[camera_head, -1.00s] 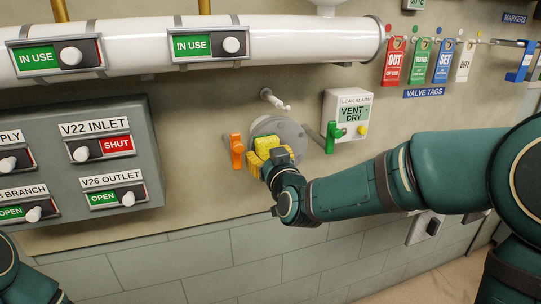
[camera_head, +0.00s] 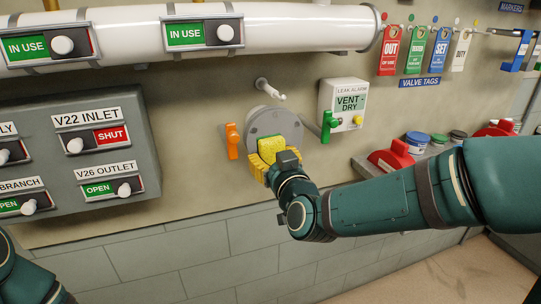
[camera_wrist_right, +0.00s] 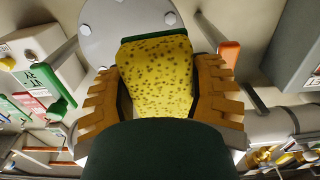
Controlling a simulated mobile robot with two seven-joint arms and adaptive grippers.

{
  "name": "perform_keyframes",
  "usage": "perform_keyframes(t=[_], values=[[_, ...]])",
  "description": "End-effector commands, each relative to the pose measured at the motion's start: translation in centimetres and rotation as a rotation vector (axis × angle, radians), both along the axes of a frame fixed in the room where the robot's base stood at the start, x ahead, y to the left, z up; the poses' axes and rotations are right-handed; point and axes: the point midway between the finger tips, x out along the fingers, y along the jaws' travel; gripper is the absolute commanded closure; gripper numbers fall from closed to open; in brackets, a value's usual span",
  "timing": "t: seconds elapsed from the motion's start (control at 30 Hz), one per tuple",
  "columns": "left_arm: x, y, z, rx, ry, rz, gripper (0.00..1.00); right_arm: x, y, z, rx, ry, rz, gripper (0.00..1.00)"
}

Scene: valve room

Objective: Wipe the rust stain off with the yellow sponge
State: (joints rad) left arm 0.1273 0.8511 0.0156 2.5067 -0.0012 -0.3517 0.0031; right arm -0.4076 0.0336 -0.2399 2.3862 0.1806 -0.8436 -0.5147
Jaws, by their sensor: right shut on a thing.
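The yellow sponge (camera_head: 271,147), with a thin green layer on one edge, is between the yellow-orange fingers of my right gripper (camera_head: 270,160). In the right wrist view the speckled sponge (camera_wrist_right: 157,78) fills the space between both fingers. The sponge overlaps the lower part of a round grey bolted plate (camera_head: 276,122) on the wall. I cannot tell whether it touches the plate. No rust stain can be made out; the sponge and gripper hide part of the plate. My left gripper is out of view; only part of my left arm shows at lower left.
An orange lever (camera_head: 232,142) is just left of the plate and a green lever (camera_head: 327,126) just right, below the leak alarm box (camera_head: 343,102). A white peg (camera_head: 268,88) sticks out above. A ledge with jars (camera_head: 417,141) is at right.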

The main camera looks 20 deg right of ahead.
Motion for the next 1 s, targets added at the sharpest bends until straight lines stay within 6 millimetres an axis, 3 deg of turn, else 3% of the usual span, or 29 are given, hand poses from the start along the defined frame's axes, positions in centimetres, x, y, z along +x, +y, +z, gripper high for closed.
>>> perform_keyframes(t=[0.27, 0.67, 1.0], values=[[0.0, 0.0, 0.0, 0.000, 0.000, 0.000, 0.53, -0.1, 0.0, 0.0, 0.001, -0.001, 0.000, 0.71], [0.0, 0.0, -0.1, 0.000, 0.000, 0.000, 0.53, -2.9, -0.1, 0.0, 0.001, -0.001, 0.000, 0.71], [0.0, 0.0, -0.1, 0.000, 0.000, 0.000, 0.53, -3.0, -0.1, 0.0, 0.000, 0.000, 0.000, 0.71]])
